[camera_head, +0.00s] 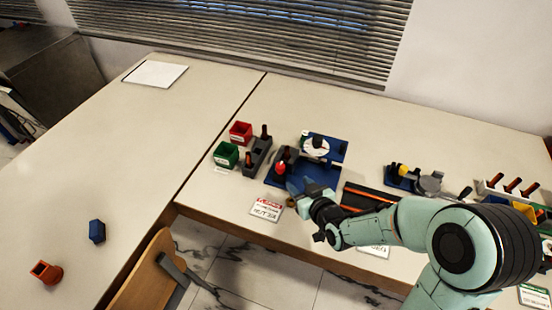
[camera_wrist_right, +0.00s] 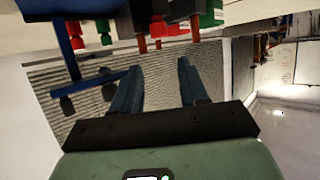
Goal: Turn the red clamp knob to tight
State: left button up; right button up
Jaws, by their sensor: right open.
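The red clamp knob (camera_head: 281,168) shows as a small red spot on the left part of the blue gauge rig (camera_head: 276,182). My right gripper (camera_head: 302,187) is just to the right of and in front of the knob, over the rig's front, and appears apart from it. In the right wrist view its two fingers (camera_wrist_right: 160,70) are spread with nothing between them. Small red parts (camera_wrist_right: 77,43) show at the upper left there; I cannot tell whether one is the clamp knob. My left gripper is out of view.
Red (camera_head: 240,132) and green (camera_head: 227,155) bins stand left of the rig beside a grey holder (camera_head: 257,157). A white dial (camera_head: 315,147) sits at the rig's back. A sign card (camera_head: 267,209) lies in front. The left table is mostly clear.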

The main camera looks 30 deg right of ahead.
aim_at(280, 166)
jog(key=x, duration=1.2)
jog(key=shift+w+d+f+b, duration=0.1)
jog(key=shift+w+f+b, duration=0.05)
jog(key=shift+w+b, duration=0.25)
jog(key=c, duration=0.8)
